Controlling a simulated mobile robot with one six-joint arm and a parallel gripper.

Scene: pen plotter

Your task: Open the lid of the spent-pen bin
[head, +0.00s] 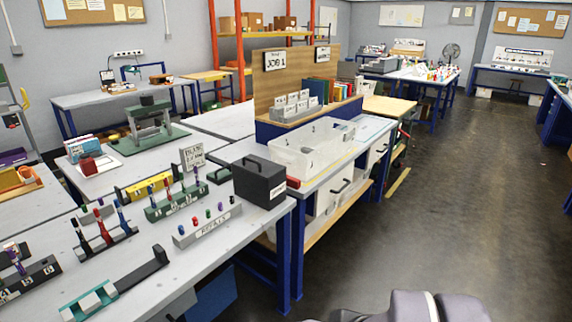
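A dark grey box with a handle on its top (260,184) stands at the right front corner of the near workbench. It looks like the spent-pen bin, but the small white label on its side is too small to read surely. Its top looks closed, and its inside is hidden. My gripper does not show in the head view. Only grey rounded parts, likely of my own arm, show at the bottom edge, well apart from the box.
A rack labelled REFILLS (207,222) stands left of the box, with a green pen rack (178,203) behind it. A clear tray (312,150) stands on the bench behind to the right. The floor (450,215) right of the benches is clear.

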